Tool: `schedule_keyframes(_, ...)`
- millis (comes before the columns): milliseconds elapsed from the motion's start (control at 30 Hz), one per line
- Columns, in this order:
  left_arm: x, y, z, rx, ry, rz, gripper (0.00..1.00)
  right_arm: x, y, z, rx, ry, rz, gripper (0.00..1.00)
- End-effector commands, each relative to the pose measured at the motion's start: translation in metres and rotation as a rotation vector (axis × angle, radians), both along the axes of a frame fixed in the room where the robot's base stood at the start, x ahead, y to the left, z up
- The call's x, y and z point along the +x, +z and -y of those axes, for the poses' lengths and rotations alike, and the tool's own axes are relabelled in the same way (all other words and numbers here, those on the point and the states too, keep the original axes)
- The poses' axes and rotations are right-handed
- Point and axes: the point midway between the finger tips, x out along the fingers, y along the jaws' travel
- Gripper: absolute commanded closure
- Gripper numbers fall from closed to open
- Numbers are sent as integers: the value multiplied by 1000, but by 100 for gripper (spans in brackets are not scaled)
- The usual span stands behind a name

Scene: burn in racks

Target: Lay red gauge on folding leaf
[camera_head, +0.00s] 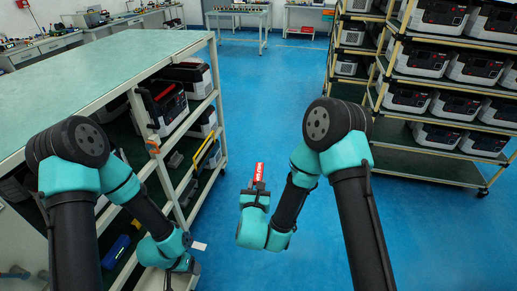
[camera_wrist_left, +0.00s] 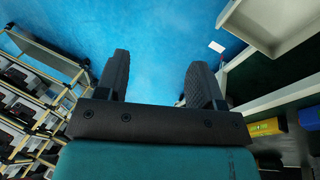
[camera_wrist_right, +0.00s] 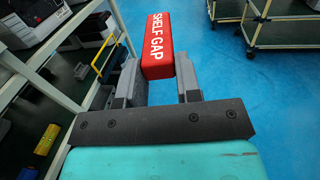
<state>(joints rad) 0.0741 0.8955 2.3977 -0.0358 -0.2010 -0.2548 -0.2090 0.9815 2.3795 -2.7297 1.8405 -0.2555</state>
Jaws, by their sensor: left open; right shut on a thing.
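The red gauge (camera_head: 259,172), a block lettered "SHELF GAP", is between the fingers of my right gripper (camera_head: 256,187). In the right wrist view the gauge (camera_wrist_right: 158,45) sticks out past the fingertips, over the blue floor. My left gripper (camera_wrist_left: 158,75) is open and empty above the floor, low beside the shelf rack; in the head view its fingers are hard to make out. A yellow-edged part (camera_head: 204,152) on the rack's side, also in the right wrist view (camera_wrist_right: 104,48), may be the folding leaf; I cannot tell for sure. It is left of the gauge, apart from it.
The green-topped rack (camera_head: 110,65) stands on the left with black and red cased units (camera_head: 160,105) on its shelves. Another rack (camera_head: 420,150) with several grey units stands at right. The blue floor between is clear. Benches are at the back.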

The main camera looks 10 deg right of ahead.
Motion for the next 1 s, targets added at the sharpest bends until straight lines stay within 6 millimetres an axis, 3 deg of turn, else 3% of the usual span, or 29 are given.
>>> schedule_keyframes(300, 74, 33, 44, 24, -576, 169, 38, 0, 0, 0, 0, 0, 0, 93)
schedule_keyframes(567, 125, 73, 82, 50, -1046, 293, 38, 0, 0, 0, 0, 0, 0, 93)
schedule_keyframes(1000, 192, 169, 153, 105, -1832, 471, 38, 0, 0, 0, 0, 0, 0, 93)
